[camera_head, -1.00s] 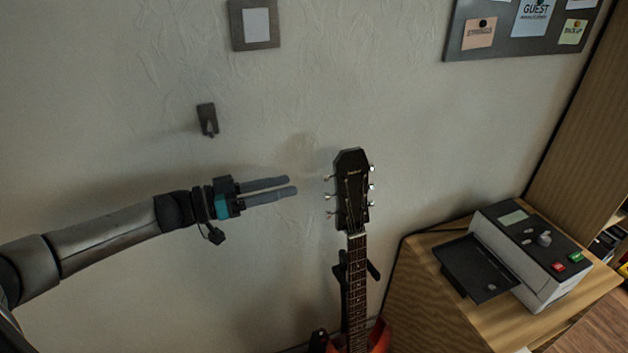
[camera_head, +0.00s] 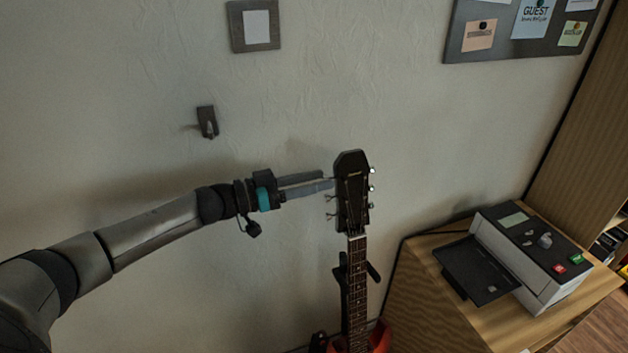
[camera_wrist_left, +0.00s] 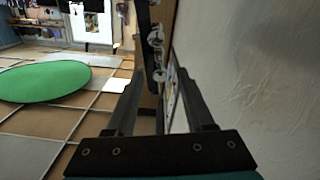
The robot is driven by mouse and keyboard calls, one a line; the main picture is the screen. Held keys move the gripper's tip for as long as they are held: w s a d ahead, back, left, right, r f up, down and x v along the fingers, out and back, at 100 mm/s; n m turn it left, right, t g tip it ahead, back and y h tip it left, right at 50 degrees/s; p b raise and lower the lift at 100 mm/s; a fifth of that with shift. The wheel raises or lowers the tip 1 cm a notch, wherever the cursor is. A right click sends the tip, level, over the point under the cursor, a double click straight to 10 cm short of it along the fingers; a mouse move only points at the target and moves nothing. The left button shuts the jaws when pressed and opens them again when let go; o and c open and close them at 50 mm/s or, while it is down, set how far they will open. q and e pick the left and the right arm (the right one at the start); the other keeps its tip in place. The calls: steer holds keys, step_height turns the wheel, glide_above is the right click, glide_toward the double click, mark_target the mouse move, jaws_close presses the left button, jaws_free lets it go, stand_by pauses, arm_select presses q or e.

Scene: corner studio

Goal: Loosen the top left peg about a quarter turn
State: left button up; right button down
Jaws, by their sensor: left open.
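The guitar's black headstock (camera_head: 352,190) stands upright near the wall. My left gripper (camera_head: 328,179) reaches in from the left, with its fingertips at the headstock's upper left edge. The top left peg is mostly hidden by the fingers in the head view. The middle left peg (camera_head: 330,197) and lower left peg (camera_head: 331,214) show below them. In the left wrist view the two fingers (camera_wrist_left: 163,88) are apart, and pale peg knobs (camera_wrist_left: 155,38) show beyond and between them. I cannot tell whether a finger touches the peg. My right gripper is out of view.
The textured wall (camera_head: 130,130) is close behind the arm. A small wall hook (camera_head: 207,122) is above it. A wooden cabinet with a grey device (camera_head: 530,255) stands at right. A guitar stand (camera_head: 342,285) supports the neck.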

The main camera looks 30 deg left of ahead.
arm_select(q)
jaws_close()
stand_by(0.3)
steer(key=shift+m, duration=0.5)
steer(key=m, duration=0.3)
steer(key=shift+p, duration=0.35)
steer(key=m+b, duration=0.2)
steer(key=m, duration=1.2)
steer(key=shift+b, duration=0.3)
